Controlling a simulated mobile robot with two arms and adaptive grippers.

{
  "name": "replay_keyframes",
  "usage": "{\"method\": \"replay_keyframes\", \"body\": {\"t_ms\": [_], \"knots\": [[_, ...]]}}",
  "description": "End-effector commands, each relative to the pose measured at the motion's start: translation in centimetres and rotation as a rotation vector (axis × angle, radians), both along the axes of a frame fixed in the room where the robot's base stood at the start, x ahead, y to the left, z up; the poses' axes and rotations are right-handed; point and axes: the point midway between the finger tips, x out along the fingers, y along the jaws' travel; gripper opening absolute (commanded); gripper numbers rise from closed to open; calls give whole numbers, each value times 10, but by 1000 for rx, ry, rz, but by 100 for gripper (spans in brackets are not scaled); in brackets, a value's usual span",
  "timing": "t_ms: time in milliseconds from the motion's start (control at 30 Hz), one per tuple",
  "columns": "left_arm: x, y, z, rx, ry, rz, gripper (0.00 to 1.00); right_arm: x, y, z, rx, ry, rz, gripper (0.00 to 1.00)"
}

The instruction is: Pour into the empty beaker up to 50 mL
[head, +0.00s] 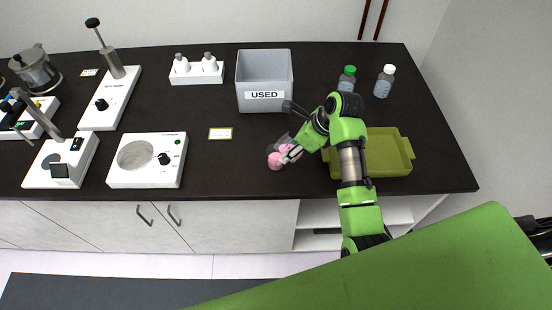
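Two small pink patches, which look like liquid in clear glassware, lie close together near the front middle of the bench: a lower left one (275,161) and an upper right one (289,149). The vessel outlines are too small to make out, and I cannot tell which is the beaker for pouring into. My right gripper (291,156) is at the upper right patch and partly covers it. Whether its fingers are closed on a vessel is too small to tell. My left gripper is not in view.
A grey bin labelled USED (264,95) stands behind. An olive tray (388,156) lies under my arm. Two bottles, green-capped (347,79) and white-capped (384,82), stand at the back right.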

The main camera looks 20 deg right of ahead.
Motion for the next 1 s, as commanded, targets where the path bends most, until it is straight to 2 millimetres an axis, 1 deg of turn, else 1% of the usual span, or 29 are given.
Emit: {"method": "replay_keyframes", "body": {"t_ms": [167, 300, 433, 567, 767, 867, 967, 1000], "knots": [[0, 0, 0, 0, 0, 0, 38, -1, 0, 2, 68, -67, -3, 0], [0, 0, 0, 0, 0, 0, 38, 0, 1, 7, 188, -191, -5, 0], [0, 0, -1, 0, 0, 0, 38, 2, 2, 11, 269, -277, -3, 0], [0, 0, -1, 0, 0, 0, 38, 3, 2, 13, 296, -311, 0, 0], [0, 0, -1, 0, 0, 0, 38, 3, 2, 13, 296, -311, 0, 0], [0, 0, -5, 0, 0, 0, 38, 3, 3, 10, 314, -325, -1, 0], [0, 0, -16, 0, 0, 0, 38, 4, 4, 3, 375, -387, -5, 0], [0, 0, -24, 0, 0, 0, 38, 5, 6, 0, 407, -418, -4, 0]]}}
